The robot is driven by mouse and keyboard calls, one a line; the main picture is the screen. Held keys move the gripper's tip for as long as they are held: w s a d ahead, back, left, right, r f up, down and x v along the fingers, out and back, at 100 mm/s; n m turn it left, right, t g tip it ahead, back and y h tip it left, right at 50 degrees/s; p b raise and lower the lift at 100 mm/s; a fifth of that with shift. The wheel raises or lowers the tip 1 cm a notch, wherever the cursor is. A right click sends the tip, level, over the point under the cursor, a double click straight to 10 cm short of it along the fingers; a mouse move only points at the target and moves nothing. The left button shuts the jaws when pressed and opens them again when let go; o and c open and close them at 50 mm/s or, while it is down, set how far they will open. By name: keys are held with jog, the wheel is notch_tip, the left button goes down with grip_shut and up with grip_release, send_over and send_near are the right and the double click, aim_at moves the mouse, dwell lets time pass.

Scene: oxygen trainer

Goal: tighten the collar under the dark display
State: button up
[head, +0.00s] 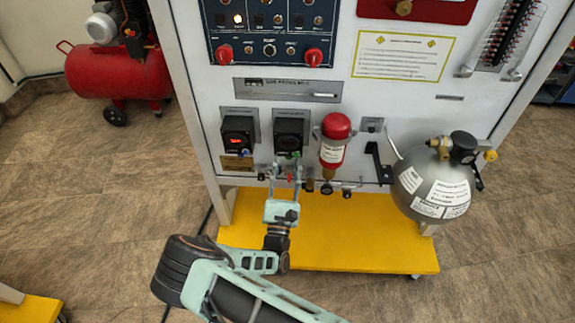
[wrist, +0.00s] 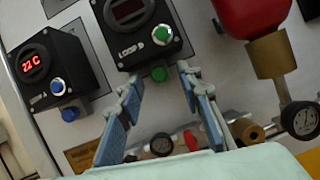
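The display box (head: 290,132) with the dark screen is the right one of two black boxes on the panel; it also shows in the wrist view (wrist: 128,12). Its screen is unlit. I see no clear contact, and the depth between fingertips and collar is hard to tell. In the head view my gripper (head: 287,170) is just below the box.
Right of my gripper hang a red cylinder (head: 336,128) and a gauge (wrist: 303,119). Valves and fittings (wrist: 162,144) run below. A grey sphere (head: 432,187) stands far right.

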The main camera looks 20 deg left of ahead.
jog(key=shift+w, duration=0.15)
jog(key=shift+c, duration=0.6)
grip_shut()
jog(key=shift+m+h+p, duration=0.4)
jog(key=shift+m+h, duration=0.1)
jog(key=shift+m, duration=0.6)
jog(key=shift+o, duration=0.6)
grip_release()
jog(key=shift+a, duration=0.1)
jog(key=v, duration=1.2)
